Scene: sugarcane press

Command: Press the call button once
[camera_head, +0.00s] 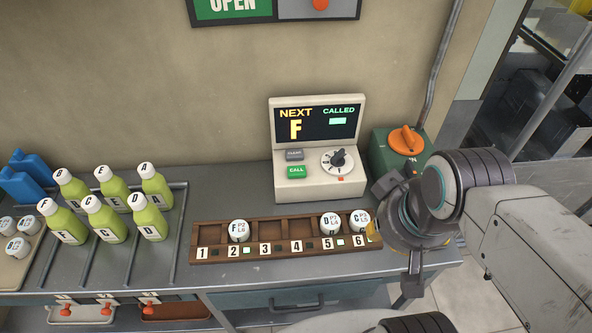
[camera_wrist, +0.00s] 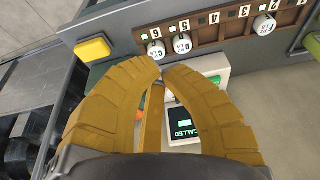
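The call button (camera_head: 296,172) is a green key marked CALL on the front of a cream console (camera_head: 288,190), below a grey key (camera_head: 294,154) and left of a black dial (camera_head: 338,160). The console's screen (camera_head: 316,121) shows NEXT F and, under CALLED, a small green bar. My gripper (camera_head: 373,232) is right of and below the console, over the right end of the wooden rack, apart from the button. In the wrist view its yellow fingers (camera_wrist: 161,69) curve together at the tips with nothing visible between them.
The numbered wooden rack (camera_head: 266,250) holds white-capped pieces in slots 2, 5 and 6. A green box with an orange knob (camera_head: 405,140) stands right of the console. Labelled bottles (camera_head: 108,222) stand at left. The counter between the bottles and console is clear.

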